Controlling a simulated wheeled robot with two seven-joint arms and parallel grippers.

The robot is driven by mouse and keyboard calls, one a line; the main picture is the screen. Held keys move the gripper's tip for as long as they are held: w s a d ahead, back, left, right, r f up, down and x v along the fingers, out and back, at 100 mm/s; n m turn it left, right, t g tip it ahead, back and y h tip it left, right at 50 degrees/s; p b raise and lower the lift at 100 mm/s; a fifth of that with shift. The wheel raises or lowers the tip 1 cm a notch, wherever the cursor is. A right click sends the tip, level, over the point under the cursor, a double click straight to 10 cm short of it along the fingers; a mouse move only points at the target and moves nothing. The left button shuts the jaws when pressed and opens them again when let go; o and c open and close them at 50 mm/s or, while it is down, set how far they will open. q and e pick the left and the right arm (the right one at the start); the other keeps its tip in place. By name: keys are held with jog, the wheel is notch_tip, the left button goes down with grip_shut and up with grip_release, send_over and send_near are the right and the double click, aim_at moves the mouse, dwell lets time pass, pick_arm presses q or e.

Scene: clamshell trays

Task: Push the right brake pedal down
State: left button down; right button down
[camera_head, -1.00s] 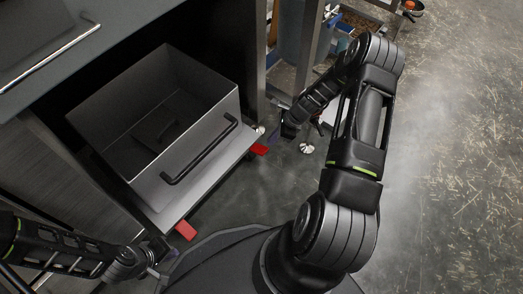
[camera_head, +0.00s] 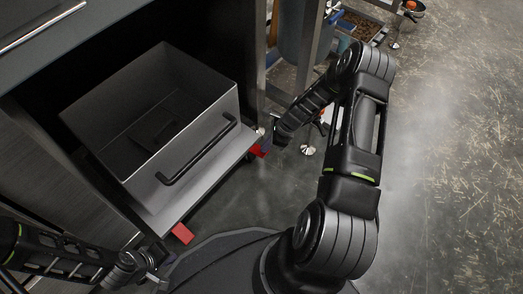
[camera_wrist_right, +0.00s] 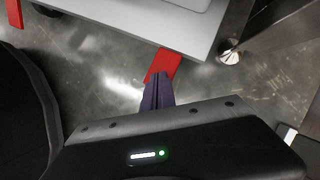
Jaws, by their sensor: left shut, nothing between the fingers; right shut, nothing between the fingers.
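The right brake pedal (camera_head: 257,152) is a small red tab at the right front corner of the grey wheeled cart. It also shows in the right wrist view (camera_wrist_right: 163,64). My right gripper (camera_head: 266,144) is shut and empty, with its tips at this pedal. In the right wrist view its dark fingertips (camera_wrist_right: 159,76) overlap the pedal's near end; I cannot tell whether they touch it. The left brake pedal (camera_head: 182,233) is a red tab at the cart's near corner. My left gripper (camera_head: 150,277) is low at the left, away from both pedals, and shut.
The cart carries an open grey bin (camera_head: 150,110) with a black handle (camera_head: 198,152), partly under a dark counter (camera_head: 40,25). A metal table leg (camera_head: 308,45) with a foot (camera_head: 307,149) stands right of the pedal. Open floor (camera_head: 440,180) lies farther right.

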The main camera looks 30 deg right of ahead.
notch_tip(320, 180, down, 3)
jog(key=shift+f+b, duration=0.1)
jog(key=shift+b, duration=1)
jog(key=shift+r, duration=0.2)
jog(key=shift+s+d+r+p, duration=0.3)
jog(key=shift+s+d, duration=0.2)
jog(key=shift+d, duration=0.1)
jog(key=shift+s+d+r+p, duration=0.15)
jog(key=shift+s+d+p, duration=0.1)
jog(key=shift+s+d, duration=0.3)
jog(key=shift+w, duration=0.1)
jog(key=p+v, duration=0.3)
jog(key=v, duration=0.4)
jog(key=shift+d+r, duration=0.15)
jog(key=shift+r, duration=0.2)
